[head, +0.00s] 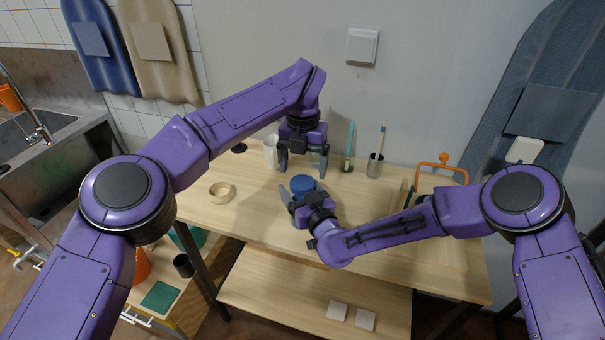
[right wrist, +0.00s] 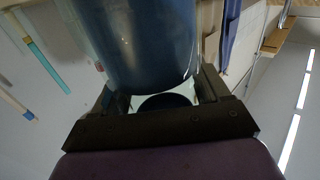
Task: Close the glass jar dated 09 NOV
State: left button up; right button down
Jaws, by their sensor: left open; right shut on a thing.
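A blue round-topped jar (head: 302,184) stands on the wooden table in the head view. My right gripper (head: 303,192) is shut around it. In the right wrist view the jar (right wrist: 145,45) fills the upper middle between the fingers. I see no date on it, and I cannot tell whether its top is a lid or blue contents. My left gripper (head: 303,168) is open and empty, pointing down just behind the jar. A whitish, clear-looking vessel (head: 270,152) stands left of my left gripper, partly hidden. A dark flat disc (head: 238,147) lies farther left.
A tape roll (head: 222,192) lies on the table's left part. A metal cup (head: 375,166) with a brush and an upright teal tool (head: 349,150) stand at the back. An orange-handled frame (head: 440,163) is at the right. The table between tape and jar is clear.

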pick_arm(q)
jog(key=shift+r, duration=0.15)
jog(key=shift+o, duration=1.3)
jog(key=shift+a, duration=0.1)
jog(key=shift+w+r, duration=0.1)
notch_tip(320, 180, up, 7)
jog(key=shift+r, duration=0.2)
